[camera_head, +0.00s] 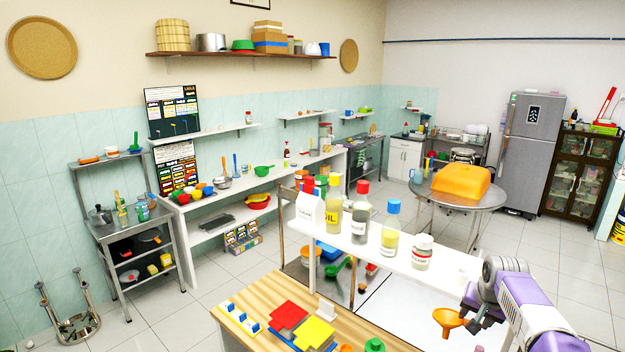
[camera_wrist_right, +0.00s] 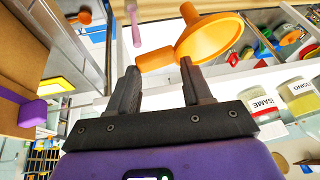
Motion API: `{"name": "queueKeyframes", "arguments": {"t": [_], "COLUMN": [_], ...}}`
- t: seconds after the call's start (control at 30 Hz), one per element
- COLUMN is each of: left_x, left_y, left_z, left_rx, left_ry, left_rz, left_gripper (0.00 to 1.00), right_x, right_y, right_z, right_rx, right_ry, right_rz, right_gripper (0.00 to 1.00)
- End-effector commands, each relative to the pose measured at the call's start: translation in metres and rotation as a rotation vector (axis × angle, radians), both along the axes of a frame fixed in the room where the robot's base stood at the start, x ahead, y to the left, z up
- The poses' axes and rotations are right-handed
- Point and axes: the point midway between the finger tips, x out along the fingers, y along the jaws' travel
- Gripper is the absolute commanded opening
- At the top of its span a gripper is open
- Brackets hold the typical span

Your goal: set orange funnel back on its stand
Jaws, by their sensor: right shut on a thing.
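The orange funnel (camera_head: 449,318) is at the lower right of the head view, beside the end of my right arm. My right gripper (camera_head: 468,322) is shut on the funnel. I cannot pick out the funnel's stand in either view. My left gripper is not in view.
A white shelf (camera_head: 455,266) with several bottles and a white-lidded jar (camera_head: 422,252) stands just behind the gripper. A wooden table (camera_head: 245,299) with red and yellow boards is at the front.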

Motion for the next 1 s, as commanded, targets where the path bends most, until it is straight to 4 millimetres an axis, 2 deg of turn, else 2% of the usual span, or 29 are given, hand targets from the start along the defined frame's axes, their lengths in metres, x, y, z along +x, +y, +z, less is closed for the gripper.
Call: {"name": "queueKeyframes", "arguments": {"t": [0.03,0.27,0.47,0.6,0.8,1.0], "left_x": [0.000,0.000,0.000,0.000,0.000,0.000], "left_y": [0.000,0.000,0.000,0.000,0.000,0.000], "left_z": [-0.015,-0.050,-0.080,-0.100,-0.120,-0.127], "left_rx": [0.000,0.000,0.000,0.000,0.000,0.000], "left_ry": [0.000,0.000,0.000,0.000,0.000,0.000], "left_rz": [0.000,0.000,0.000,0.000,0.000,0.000], "left_gripper": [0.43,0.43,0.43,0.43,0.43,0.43], "right_x": [-0.002,-0.016,-0.046,-0.076,-0.118,-0.141], "right_y": [0.014,0.074,0.131,0.171,0.213,0.232], "right_z": [-0.027,-0.112,-0.183,-0.229,-0.274,-0.294], "right_rx": [0.002,0.001,0.001,0.000,-0.001,-0.002], "right_ry": [0.005,0.004,0.003,0.002,0.000,0.000], "right_rz": [0.037,0.203,0.354,0.461,0.580,0.634], "right_gripper": [0.00,0.00,0.00,0.00,0.00,0.00]}}
